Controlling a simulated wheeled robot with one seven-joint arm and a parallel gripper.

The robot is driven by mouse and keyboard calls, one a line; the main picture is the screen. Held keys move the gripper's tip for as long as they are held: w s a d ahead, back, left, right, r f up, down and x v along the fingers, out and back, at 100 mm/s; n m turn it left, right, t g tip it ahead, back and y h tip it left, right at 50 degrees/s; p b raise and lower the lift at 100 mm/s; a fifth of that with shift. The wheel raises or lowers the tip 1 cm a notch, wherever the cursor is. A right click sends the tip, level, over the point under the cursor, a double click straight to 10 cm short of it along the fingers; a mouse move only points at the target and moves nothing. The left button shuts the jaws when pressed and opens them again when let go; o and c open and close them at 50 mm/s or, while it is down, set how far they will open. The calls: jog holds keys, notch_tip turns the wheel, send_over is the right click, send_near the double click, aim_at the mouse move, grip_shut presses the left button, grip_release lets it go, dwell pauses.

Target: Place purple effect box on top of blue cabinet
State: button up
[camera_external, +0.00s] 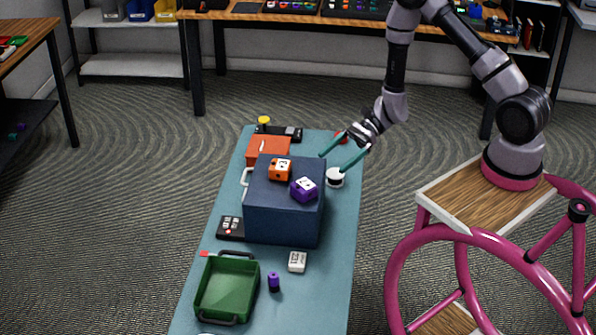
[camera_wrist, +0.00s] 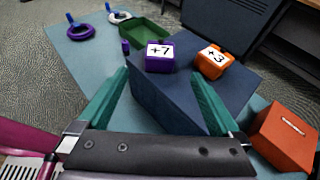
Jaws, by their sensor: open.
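The purple effect box (camera_external: 304,189) rests on top of the dark blue cabinet (camera_external: 283,220), near the right edge of its top. In the wrist view the purple box (camera_wrist: 159,56) shows a white "+7" label, and the blue cabinet (camera_wrist: 178,100) lies below it. An orange effect box (camera_external: 280,169) sits beside it on the same top, marked "+3" in the wrist view (camera_wrist: 213,61). My gripper (camera_external: 343,160) is open and empty, with teal fingers apart, to the right of the cabinet's far side. It touches neither box.
The cabinet stands on a teal bench (camera_external: 330,285). Around it are a green tray (camera_external: 228,288), a red-orange box (camera_external: 268,149), a white box (camera_external: 298,262), a purple cylinder (camera_external: 274,283), a dark keypad (camera_external: 231,228) and a white round item (camera_external: 335,178). The bench's right front is clear.

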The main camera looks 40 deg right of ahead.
jog(key=s+d+r+n+g+h, duration=0.15)
jog(key=d+r+n, duration=0.25)
jog(key=r, duration=0.6)
jog(key=s+d+r+n+h, duration=0.2)
jog(key=d+r+n, duration=0.15)
jog(key=r, duration=0.65)
jog(key=s+d+r+n+t+h, duration=0.3)
jog(key=s+d+r+t+h, duration=0.1)
jog(key=d+r, duration=0.5)
jog(key=s+d+r+n+t+h, duration=0.3)
jog(key=s+d+r, duration=0.3)
jog(key=d+r, duration=0.2)
jog(key=shift+s+d+r+t+h, duration=0.15)
jog(key=shift+d+r+t+h, duration=0.25)
jog(key=shift+d+t, duration=0.6)
jog(key=shift+g, duration=0.25)
